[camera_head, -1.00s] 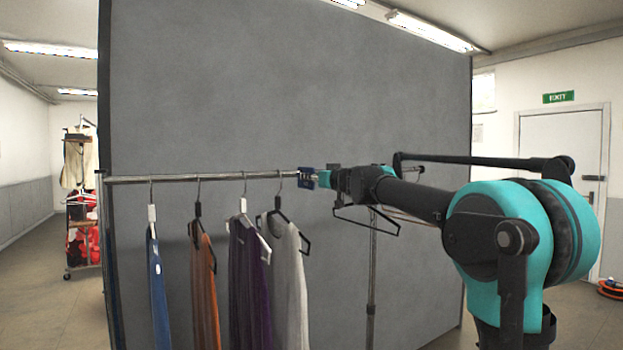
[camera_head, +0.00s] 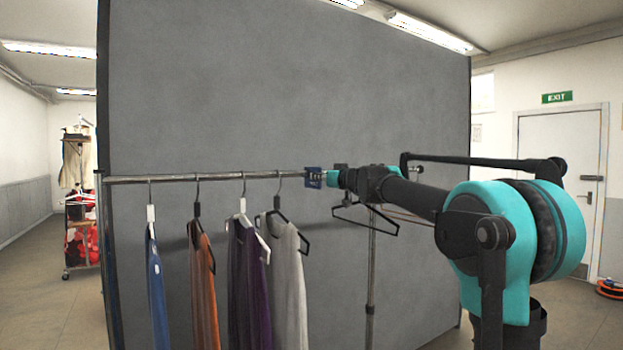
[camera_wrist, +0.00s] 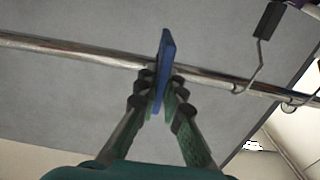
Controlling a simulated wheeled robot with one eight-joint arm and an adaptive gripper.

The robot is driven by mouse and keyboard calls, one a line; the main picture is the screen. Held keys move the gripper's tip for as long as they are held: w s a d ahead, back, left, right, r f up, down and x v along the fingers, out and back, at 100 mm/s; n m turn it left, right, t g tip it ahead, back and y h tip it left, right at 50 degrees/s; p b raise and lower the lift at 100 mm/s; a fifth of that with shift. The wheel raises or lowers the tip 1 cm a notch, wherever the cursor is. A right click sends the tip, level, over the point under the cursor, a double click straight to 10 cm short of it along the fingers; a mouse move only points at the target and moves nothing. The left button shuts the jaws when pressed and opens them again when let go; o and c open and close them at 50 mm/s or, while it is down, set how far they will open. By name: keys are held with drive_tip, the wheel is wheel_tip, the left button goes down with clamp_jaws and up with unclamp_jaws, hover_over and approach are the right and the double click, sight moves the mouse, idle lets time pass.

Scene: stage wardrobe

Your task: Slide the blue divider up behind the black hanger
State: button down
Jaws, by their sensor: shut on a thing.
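The blue divider (camera_head: 314,177) is at the rail, right of the hanging clothes. My gripper (camera_head: 329,178) comes from the right and is shut on it. In the wrist view the divider (camera_wrist: 165,62) stands edge-on between my fingertips (camera_wrist: 163,98), across the rail. Whether it sits fully around the rail is unclear. The black hanger (camera_head: 277,205) with the light grey top hangs left of the divider, with a gap between. The upside-down wrist view shows this black hanger (camera_wrist: 267,20) at upper right, hook on the rail. Another black hanger (camera_head: 366,219), empty, hangs right, partly behind my arm.
The metal rail (camera_head: 225,176) also carries a purple garment (camera_head: 248,285), an orange one (camera_head: 205,290) and a blue one (camera_head: 157,290), left of the grey top (camera_head: 290,285). A large grey panel (camera_head: 290,80) stands behind. The rail between divider and grey top's hanger is bare.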

drive_tip(key=w+d, duration=1.2)
drive_tip(key=d, duration=0.5)
drive_tip(key=shift+w, duration=0.15)
drive_tip(key=c, duration=1.6)
unclamp_jaws()
drive_tip(key=shift+c, duration=0.2)
drive_tip(key=v, duration=1.2)
drive_tip(key=shift+a, duration=0.1)
